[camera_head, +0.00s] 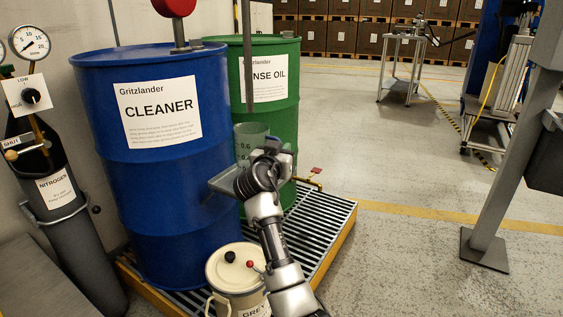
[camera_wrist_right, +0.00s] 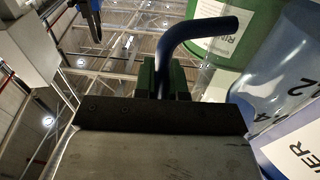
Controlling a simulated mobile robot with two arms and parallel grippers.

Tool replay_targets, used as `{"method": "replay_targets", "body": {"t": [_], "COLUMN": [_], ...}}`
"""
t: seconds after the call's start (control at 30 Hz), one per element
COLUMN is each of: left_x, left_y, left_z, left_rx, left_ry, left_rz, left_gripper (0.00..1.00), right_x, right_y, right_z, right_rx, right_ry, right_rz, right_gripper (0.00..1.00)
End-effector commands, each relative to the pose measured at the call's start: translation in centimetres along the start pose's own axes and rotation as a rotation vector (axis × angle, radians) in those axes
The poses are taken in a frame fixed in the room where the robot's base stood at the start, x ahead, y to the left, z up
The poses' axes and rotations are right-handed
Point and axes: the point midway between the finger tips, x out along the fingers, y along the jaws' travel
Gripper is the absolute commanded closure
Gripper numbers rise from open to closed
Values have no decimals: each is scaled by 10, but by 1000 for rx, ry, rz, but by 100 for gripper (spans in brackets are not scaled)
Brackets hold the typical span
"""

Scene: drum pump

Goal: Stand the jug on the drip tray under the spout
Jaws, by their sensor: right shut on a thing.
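The jug (camera_head: 251,133) is translucent grey-green with volume marks. It stands upright in the head view, before the green drum, its lower part hidden by my right gripper (camera_head: 266,165). The right wrist view shows the jug's marked wall (camera_wrist_right: 285,85) at right. My right gripper (camera_wrist_right: 163,85) is shut there on a dark bent bar (camera_wrist_right: 205,32), which looks like the jug's handle. A brass tap with a red lever (camera_head: 315,171) shows right of the gripper. The slatted tray (camera_head: 318,235) with yellow edges lies under the drums. I cannot tell whether the jug touches it. My left gripper is out of view.
The blue CLEANER drum (camera_head: 150,190) is close left of my gripper, the green RINSE OIL drum (camera_head: 285,115) behind. A cream lidded can (camera_head: 232,272) stands in front, by my forearm. A nitrogen cylinder (camera_head: 58,215) is at far left.

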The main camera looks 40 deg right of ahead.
Motion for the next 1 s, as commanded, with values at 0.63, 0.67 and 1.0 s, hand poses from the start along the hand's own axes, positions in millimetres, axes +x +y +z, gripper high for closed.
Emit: {"method": "replay_targets", "body": {"t": [0.63, 0.67, 1.0], "left_x": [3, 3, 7], "left_y": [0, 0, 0], "left_z": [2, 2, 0], "left_rx": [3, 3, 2], "left_ry": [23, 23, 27], "left_rz": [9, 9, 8], "left_gripper": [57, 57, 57], "right_x": [0, 0, -8], "right_y": [0, 0, -1], "right_z": [17, 17, 14], "right_rx": [-1, -1, 0], "right_ry": [0, 0, -1], "right_rz": [-1, -1, -2], "right_gripper": [64, 64, 64]}}
